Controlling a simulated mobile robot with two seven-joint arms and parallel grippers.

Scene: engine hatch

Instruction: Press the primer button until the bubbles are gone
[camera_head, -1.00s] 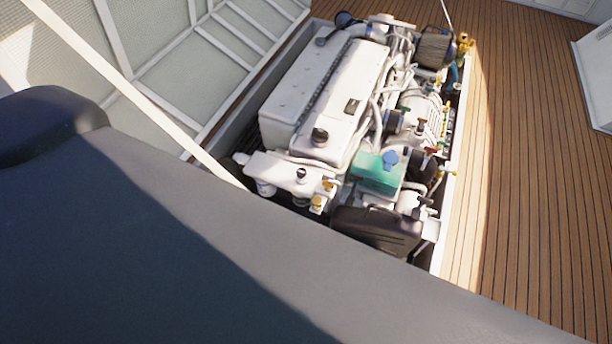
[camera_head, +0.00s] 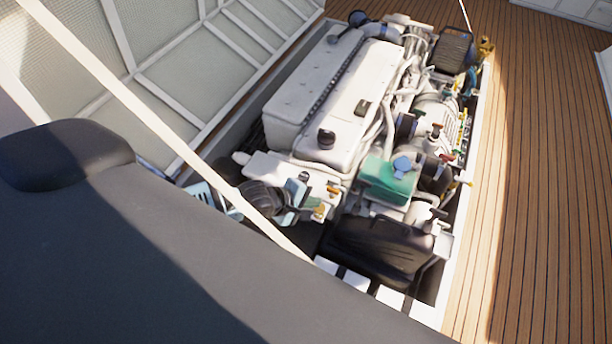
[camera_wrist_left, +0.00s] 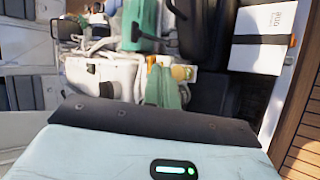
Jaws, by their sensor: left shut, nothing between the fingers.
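The white engine (camera_head: 330,100) lies in the open hatch. At its near end, a white housing (camera_head: 265,168) carries a small dark cap (camera_head: 304,177), an orange fitting (camera_head: 333,189) and a gold fitting (camera_head: 319,209). I cannot tell which part is the primer button, and no bubbles can be made out. My left gripper (camera_head: 303,197), pale teal with a dark wrist, is shut and empty at this housing, close beside the gold fitting. Contact cannot be judged. In the left wrist view, its teal fingers (camera_wrist_left: 162,88) point towards yellow fittings (camera_wrist_left: 182,72). My right gripper is not in view.
A green tank with a blue cap (camera_head: 388,182) and a black box-like part (camera_head: 375,245) sit right of the gripper. The raised hatch lid (camera_head: 180,60) stands left. Wooden deck (camera_head: 535,180) at right is clear.

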